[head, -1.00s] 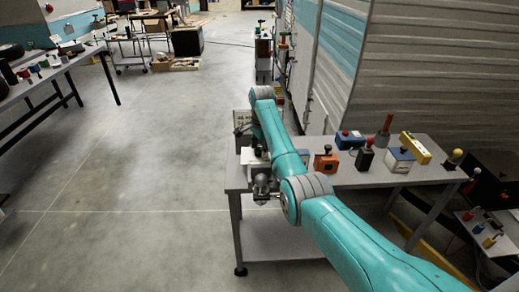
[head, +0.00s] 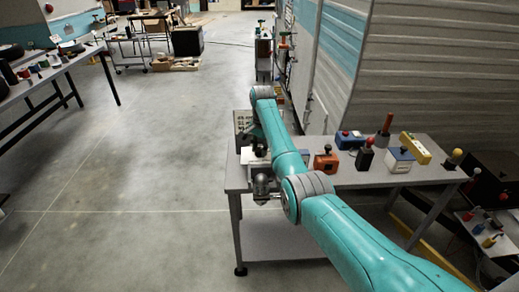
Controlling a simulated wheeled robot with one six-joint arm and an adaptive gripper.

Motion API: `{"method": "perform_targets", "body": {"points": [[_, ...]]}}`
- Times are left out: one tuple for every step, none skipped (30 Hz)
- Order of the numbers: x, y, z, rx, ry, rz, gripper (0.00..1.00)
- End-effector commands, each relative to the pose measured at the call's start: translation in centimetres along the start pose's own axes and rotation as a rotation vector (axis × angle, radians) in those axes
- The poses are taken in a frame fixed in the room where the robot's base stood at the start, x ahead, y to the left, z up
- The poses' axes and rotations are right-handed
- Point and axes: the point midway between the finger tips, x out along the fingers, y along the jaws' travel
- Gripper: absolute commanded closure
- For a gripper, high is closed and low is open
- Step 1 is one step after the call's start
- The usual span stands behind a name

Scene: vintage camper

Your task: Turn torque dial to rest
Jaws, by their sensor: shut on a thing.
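My turquoise arm reaches from the lower right over the table to its far left end. My gripper (head: 245,134) is a small dark shape there, partly hidden by my arm. It is shut, close in front of a pale upright panel (head: 242,117) with dark markings. The torque dial itself cannot be made out; the gripper and arm cover that spot. The dial's angle and any rest mark are too small or hidden to read.
The grey table (head: 336,179) holds an orange box (head: 326,163), a blue box (head: 350,140), a dark box with a red lever (head: 384,130), a white-and-blue box (head: 399,160) and a yellow box (head: 415,148). A corrugated wall stands behind. The floor (head: 130,190) at left is clear.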

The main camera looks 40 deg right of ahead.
Motion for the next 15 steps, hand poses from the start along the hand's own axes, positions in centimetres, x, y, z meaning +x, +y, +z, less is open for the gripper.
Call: {"method": "perform_targets", "body": {"points": [[0.06, 0.03, -0.02, -0.043, -0.003, 0.001, 0.95], [0.07, 0.04, -0.02, -0.071, -0.004, 0.001, 0.95], [0.08, 0.04, -0.02, -0.109, -0.006, 0.001, 0.95], [0.09, 0.04, -0.02, -0.138, -0.008, 0.001, 0.95], [0.09, 0.05, -0.02, -0.166, -0.01, 0.001, 0.95], [0.1, 0.05, -0.02, -0.205, -0.012, 0.001, 0.95], [0.1, 0.05, -0.03, -0.233, -0.014, 0.001, 0.95], [0.1, 0.05, -0.03, -0.262, -0.015, 0.001, 0.95], [0.1, 0.05, -0.03, -0.3, -0.017, 0.001, 0.95], [0.09, 0.04, -0.04, -0.329, -0.019, 0.001, 0.95], [0.08, 0.04, -0.04, -0.357, -0.02, 0.001, 0.95], [0.08, 0.04, -0.05, -0.395, -0.022, 0.0, 0.95], [0.08, 0.04, -0.05, -0.424, -0.024, 0.0, 0.95], [0.08, 0.03, -0.05, -0.452, -0.025, 0.0, 0.95], [0.08, 0.03, -0.06, -0.49, -0.027, 0.0, 0.95]]}}
